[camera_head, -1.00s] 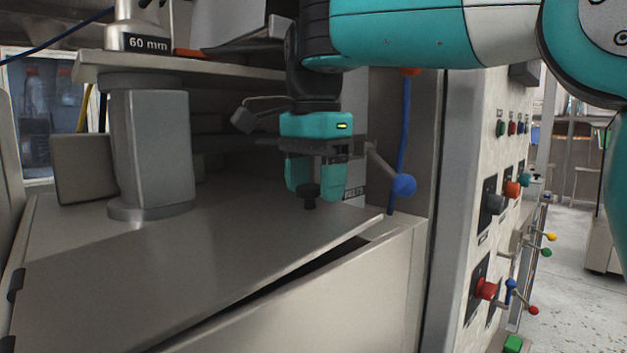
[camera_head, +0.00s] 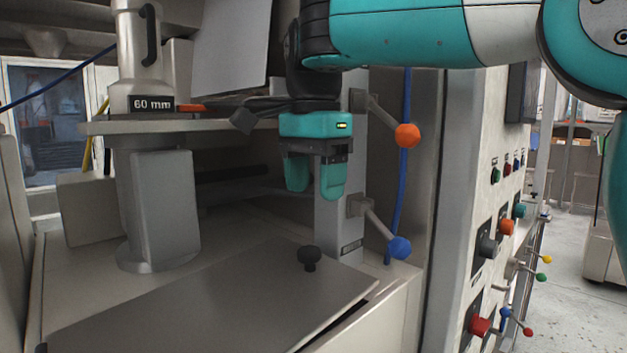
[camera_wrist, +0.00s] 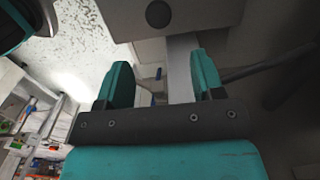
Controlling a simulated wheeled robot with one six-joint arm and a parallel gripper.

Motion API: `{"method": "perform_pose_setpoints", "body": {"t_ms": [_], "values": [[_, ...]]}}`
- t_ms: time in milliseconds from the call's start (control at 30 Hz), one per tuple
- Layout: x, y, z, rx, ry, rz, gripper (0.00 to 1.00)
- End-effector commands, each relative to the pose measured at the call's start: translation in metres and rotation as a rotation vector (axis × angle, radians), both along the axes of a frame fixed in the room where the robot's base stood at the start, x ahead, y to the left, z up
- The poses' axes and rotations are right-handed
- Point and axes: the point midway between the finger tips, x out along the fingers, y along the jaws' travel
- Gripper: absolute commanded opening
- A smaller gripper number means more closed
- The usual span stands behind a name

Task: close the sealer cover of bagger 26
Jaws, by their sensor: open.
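The sealer cover looks to be the flat grey plate (camera_head: 215,305) with a black knob (camera_head: 310,257), low on the machine in the head view. It lies nearly level, and a narrow dark gap shows under its right front edge. My gripper (camera_head: 314,192) is open and empty above the knob, pointing down, apart from it. In the wrist view the knob (camera_wrist: 158,14) shows beyond the two fingertips (camera_wrist: 160,62), with nothing between the fingers. No number 26 can be read.
A lever with an orange ball (camera_head: 407,135) and one with a blue ball (camera_head: 399,247) stick out right of my gripper. A grey column (camera_head: 165,210) stands left under a shelf marked 60 mm. A panel with knobs and buttons (camera_head: 488,245) is at right. Open floor lies beyond it.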

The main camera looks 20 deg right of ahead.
Motion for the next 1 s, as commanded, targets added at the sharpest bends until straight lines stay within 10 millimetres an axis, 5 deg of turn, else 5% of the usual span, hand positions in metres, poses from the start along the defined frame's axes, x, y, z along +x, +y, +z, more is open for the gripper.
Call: {"method": "perform_pose_setpoints", "body": {"t_ms": [33,333,767,1000], "values": [[0.0,0.0,0.019,0.0,0.0,0.0,0.62],[0.0,0.0,0.068,0.0,0.0,-0.001,0.62],[0.0,0.0,0.078,0.0,0.0,0.0,0.62],[-0.003,-0.005,0.072,-0.01,-0.005,0.056,0.13]]}}
